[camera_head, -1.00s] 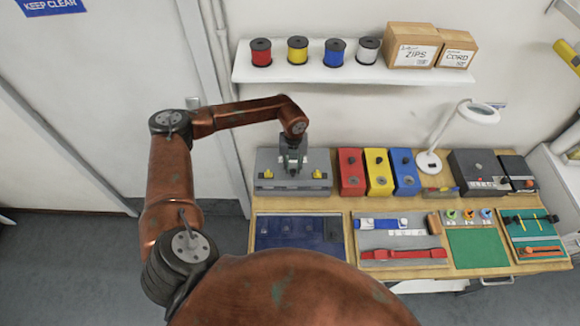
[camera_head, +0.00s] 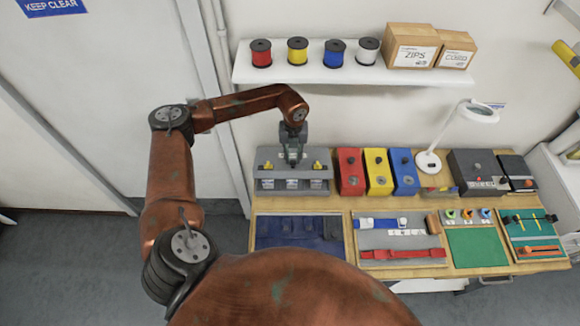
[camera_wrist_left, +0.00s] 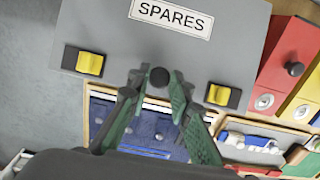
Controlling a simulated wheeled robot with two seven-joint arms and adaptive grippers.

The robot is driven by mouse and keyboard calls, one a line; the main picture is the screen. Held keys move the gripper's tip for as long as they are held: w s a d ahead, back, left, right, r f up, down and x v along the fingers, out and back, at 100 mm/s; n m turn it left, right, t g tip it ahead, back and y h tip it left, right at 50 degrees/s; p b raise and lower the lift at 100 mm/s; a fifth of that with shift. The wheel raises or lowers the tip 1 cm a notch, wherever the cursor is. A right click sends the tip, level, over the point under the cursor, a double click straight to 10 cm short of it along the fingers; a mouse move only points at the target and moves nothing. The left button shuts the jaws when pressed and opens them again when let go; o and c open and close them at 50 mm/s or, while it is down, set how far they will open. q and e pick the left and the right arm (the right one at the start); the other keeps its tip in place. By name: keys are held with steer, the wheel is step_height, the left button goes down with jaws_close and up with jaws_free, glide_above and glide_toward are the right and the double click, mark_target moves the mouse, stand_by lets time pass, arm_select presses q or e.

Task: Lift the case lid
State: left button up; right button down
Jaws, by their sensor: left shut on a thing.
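The grey case (camera_head: 262,185) stands at the back left of the bench. Its lid (camera_head: 312,159) is tilted up at the front, with a gap between it and the case's front wall. In the left wrist view the lid (camera_wrist_left: 225,50) carries a SPARES label, two yellow latches (camera_wrist_left: 90,64) and a dark round knob (camera_wrist_left: 159,77). My left gripper (camera_head: 293,162) is over the lid's front middle. In the left wrist view its green-padded fingers (camera_wrist_left: 157,80) are closed on the knob from both sides. My right gripper is not in view.
Red (camera_head: 350,172), yellow (camera_head: 378,172) and blue (camera_head: 404,172) boxes stand right of the case. A blue mat (camera_head: 290,231) lies in front. A shelf (camera_head: 330,75) with spools and cartons hangs above. A white lamp (camera_head: 428,160) stands further right.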

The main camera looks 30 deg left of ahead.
arm_select(q)
steer(key=shift+w+a+r, duration=0.3)
steer(key=shift+w+r, duration=0.25)
steer(key=shift+r, duration=0.05)
steer(key=shift+w+a+r, duration=0.65)
steer(key=shift+w+r, duration=0.2)
steer(key=shift+w, duration=0.15)
steer(key=shift+w+a+r, duration=0.1)
steer(key=shift+w+r, duration=0.05)
